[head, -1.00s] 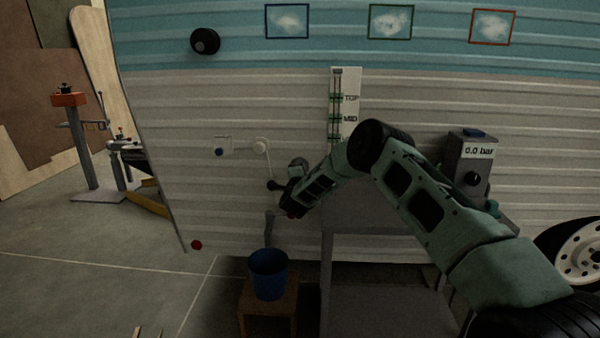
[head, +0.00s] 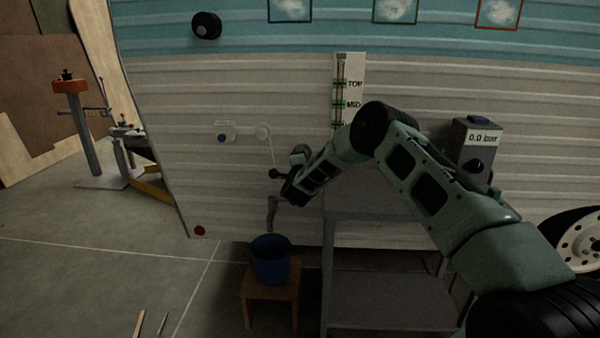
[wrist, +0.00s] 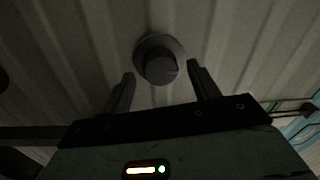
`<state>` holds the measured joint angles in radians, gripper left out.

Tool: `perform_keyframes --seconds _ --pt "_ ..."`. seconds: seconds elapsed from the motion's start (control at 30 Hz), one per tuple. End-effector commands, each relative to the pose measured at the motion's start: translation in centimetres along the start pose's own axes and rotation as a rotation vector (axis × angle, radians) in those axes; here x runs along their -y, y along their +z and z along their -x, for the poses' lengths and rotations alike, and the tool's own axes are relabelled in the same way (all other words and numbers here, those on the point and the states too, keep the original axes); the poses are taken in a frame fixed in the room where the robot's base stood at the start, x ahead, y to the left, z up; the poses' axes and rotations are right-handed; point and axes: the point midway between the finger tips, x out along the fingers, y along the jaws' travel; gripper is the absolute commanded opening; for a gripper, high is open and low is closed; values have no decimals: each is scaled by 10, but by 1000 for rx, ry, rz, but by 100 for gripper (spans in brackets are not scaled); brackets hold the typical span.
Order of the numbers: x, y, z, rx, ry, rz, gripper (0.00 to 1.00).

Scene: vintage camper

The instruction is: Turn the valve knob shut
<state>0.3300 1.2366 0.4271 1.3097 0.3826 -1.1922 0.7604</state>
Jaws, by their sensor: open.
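A dark round knob (wrist: 160,62) sits on the ribbed pale wall in the wrist view, with a short raised centre. My gripper (wrist: 161,72) is open, one finger on each side of the knob's near edge. I cannot tell whether the fingers touch it or how deep they reach. In the head view my gripper (head: 284,192) is at the wall, mostly hidden behind my wrist. A small dark round part (head: 273,174) shows beside it, below a thin pipe. I cannot tell whether that is the same knob.
A curved spout (head: 271,212) hangs above a blue bucket (head: 270,260) on a wooden stool (head: 257,296). A level gauge (head: 348,85) is on the wall. A grey box reading 0.0 bar (head: 477,145) and a grey shelf stand (head: 385,300) are to the right.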

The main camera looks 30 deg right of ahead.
Motion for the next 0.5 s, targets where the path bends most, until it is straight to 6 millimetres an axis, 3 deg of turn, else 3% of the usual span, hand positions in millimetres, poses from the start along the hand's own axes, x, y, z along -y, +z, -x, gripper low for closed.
perform_keyframes --seconds 0.5 --pt "1 1 113 5 2 3 60"
